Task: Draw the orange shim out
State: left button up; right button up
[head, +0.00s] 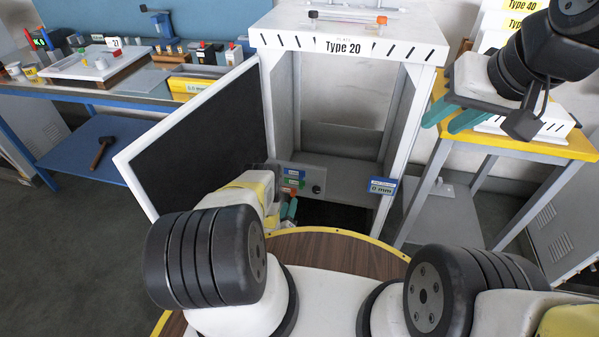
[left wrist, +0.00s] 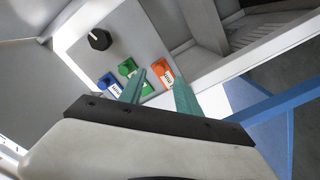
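The orange shim (left wrist: 163,72) sits in a grey panel (left wrist: 150,38) inside the cabinet, its white label facing out. A blue shim (left wrist: 108,82) and a green shim (left wrist: 127,67) sit beside it; more green shows partly behind one finger. In the left wrist view, my left gripper (left wrist: 159,80) is open, its teal fingers on either side of the orange shim. I cannot tell whether they touch it. In the head view, my left gripper (head: 288,208) is low in front of the panel, partly hidden by my arm. My right gripper (head: 452,116) is open and empty at the right.
The cabinet's door (head: 195,140) stands open at the left. A black knob (left wrist: 99,39) is on the panel. A blue tag (head: 383,186) is on the cabinet's right post. A yellow-edged stand (head: 560,148) is under my right gripper, and a blue bench (head: 90,92) is at the left.

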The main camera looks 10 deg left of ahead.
aim_at(293, 196)
pick_arm(q)
jog(key=w, duration=0.5)
jog(key=shift+s, duration=0.1)
jog(key=shift+c, duration=0.2)
grip_shut()
jog(key=shift+d, duration=0.1)
dwell(1.0)
